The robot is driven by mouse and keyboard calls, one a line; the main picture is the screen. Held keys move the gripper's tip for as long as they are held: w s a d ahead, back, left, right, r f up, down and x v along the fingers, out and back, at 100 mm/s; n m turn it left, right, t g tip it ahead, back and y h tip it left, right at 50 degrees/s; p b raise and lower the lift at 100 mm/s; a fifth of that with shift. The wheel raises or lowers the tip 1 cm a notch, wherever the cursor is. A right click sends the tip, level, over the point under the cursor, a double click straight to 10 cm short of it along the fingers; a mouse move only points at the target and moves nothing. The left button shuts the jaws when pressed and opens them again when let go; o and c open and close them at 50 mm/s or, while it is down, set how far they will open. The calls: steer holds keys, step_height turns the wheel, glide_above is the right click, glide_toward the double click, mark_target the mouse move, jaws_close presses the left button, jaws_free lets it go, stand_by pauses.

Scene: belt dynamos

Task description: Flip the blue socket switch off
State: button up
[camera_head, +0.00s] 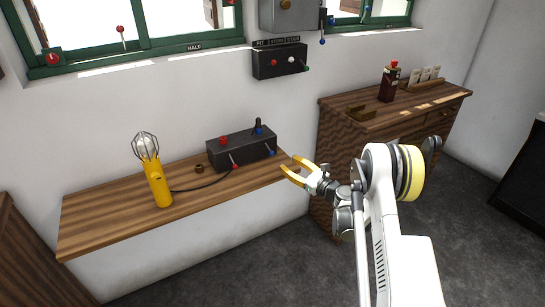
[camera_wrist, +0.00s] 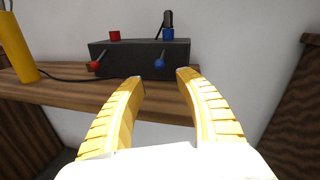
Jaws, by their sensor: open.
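A black socket box (camera_head: 242,149) sits on the wooden wall shelf. It has a red socket (camera_head: 223,140) and a blue socket (camera_head: 258,131) on top, with a black plug (camera_wrist: 168,19) at the blue one. On its front are a red-knobbed switch (camera_head: 235,166) and a blue-knobbed switch (camera_head: 271,152). In the wrist view the blue switch knob (camera_wrist: 160,63) hangs low, just beyond the gap between my fingertips. My gripper (camera_head: 288,163) is open and empty, in front of the box's right end; its yellow fingers also fill the wrist view (camera_wrist: 160,78).
A yellow caged lamp (camera_head: 158,185) stands left on the shelf (camera_head: 100,215), its black cable running toward the box. Another switch box (camera_head: 280,61) hangs above.

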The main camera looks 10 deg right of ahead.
mark_target(272, 153)
steer(key=b+x, duration=0.3)
steer(key=x, duration=0.6)
steer(key=shift+a+f, duration=0.15)
steer(key=shift+w+a, duration=0.2)
steer(key=shift+w, duration=0.25)
jaws_close()
